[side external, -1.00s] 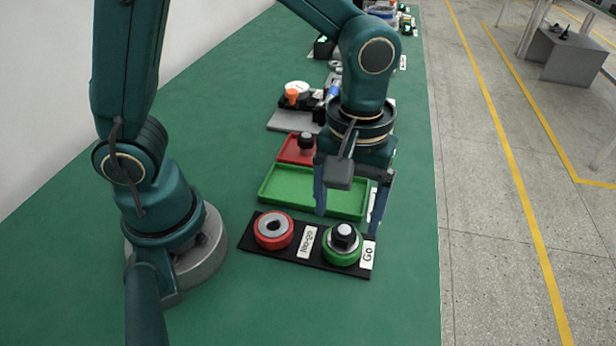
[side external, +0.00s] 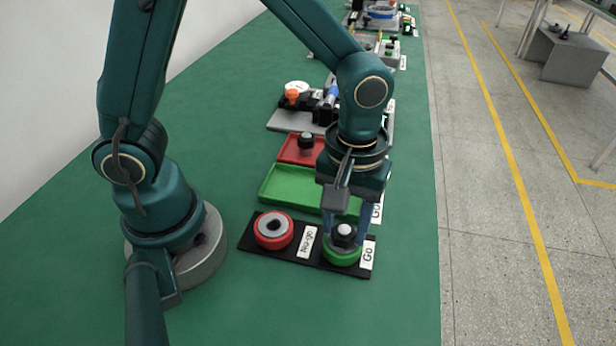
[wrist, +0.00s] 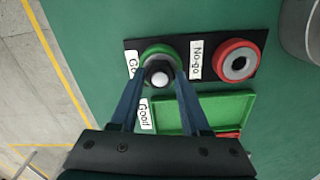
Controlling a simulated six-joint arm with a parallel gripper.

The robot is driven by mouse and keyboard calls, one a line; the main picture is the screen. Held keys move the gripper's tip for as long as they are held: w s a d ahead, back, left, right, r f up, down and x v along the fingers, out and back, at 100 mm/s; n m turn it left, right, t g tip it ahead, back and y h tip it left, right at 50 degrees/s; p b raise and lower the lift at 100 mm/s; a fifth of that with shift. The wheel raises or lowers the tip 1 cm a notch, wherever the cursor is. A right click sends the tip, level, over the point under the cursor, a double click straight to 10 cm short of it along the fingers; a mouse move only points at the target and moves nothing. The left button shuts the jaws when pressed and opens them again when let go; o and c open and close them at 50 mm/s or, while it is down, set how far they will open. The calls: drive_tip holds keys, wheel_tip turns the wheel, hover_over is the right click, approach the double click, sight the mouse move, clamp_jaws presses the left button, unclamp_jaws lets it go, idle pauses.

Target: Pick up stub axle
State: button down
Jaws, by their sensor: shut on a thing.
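The stub axle (side external: 344,233) is a dark part with a light round top. It sits upright in the green ring gauge (side external: 342,256) marked Go. It also shows in the wrist view (wrist: 159,77), between the two fingers. My gripper (side external: 345,235) points down over the green ring, with its blue fingers on either side of the axle. In the wrist view my gripper (wrist: 160,80) is shut on the axle's dark upper part. The axle's lower part is hidden inside the ring.
The red ring (side external: 273,230) marked No-go sits on the same black plate (side external: 290,255). Behind are a green tray (side external: 290,187) and a red tray (side external: 292,152) with a dark part (side external: 306,142) in it. Other fixtures stand farther back. The green bench is clear in front.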

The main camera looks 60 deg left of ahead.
sight(346, 229)
drive_tip(key=shift+r, duration=0.15)
drive_tip(key=shift+r, duration=0.65)
wheel_tip(346, 229, up, 2)
drive_tip(key=shift+r, duration=0.25)
drive_tip(key=a+r, duration=0.7)
drive_tip(key=a, duration=0.4)
drive_tip(key=shift+a+r, duration=0.25)
drive_tip(key=shift+a, duration=0.1)
drive_tip(key=shift+f, duration=0.1)
